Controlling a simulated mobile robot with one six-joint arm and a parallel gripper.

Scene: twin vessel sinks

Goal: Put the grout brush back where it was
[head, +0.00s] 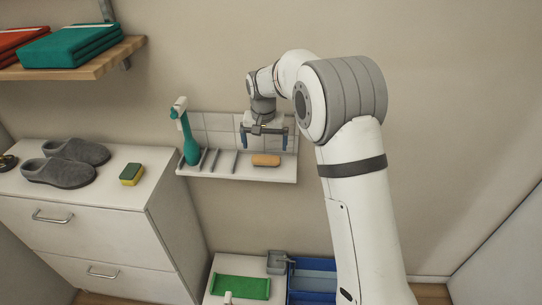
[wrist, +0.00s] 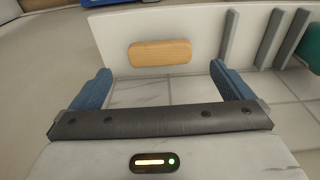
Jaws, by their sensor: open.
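The grout brush (head: 266,160) appears to be the tan, wood-coloured block with rounded ends; no bristles show. It lies flat on the right part of the white wall shelf (head: 230,174), right of the dividers. My gripper (head: 264,142) is open and empty, pointing down above the shelf, with its blue fingers spread wider than the brush is long. In the wrist view the brush (wrist: 160,53) lies ahead of the gap between the fingertips (wrist: 160,72), apart from both fingers.
A teal spray bottle (head: 190,142) stands at the shelf's left end, beside several upright grey dividers (head: 228,162). A tiled panel (head: 222,130) backs the shelf. A cabinet (head: 90,225) at left holds slippers (head: 62,170) and a sponge (head: 131,174). Below are a green tray (head: 240,287) and a blue bin (head: 311,278).

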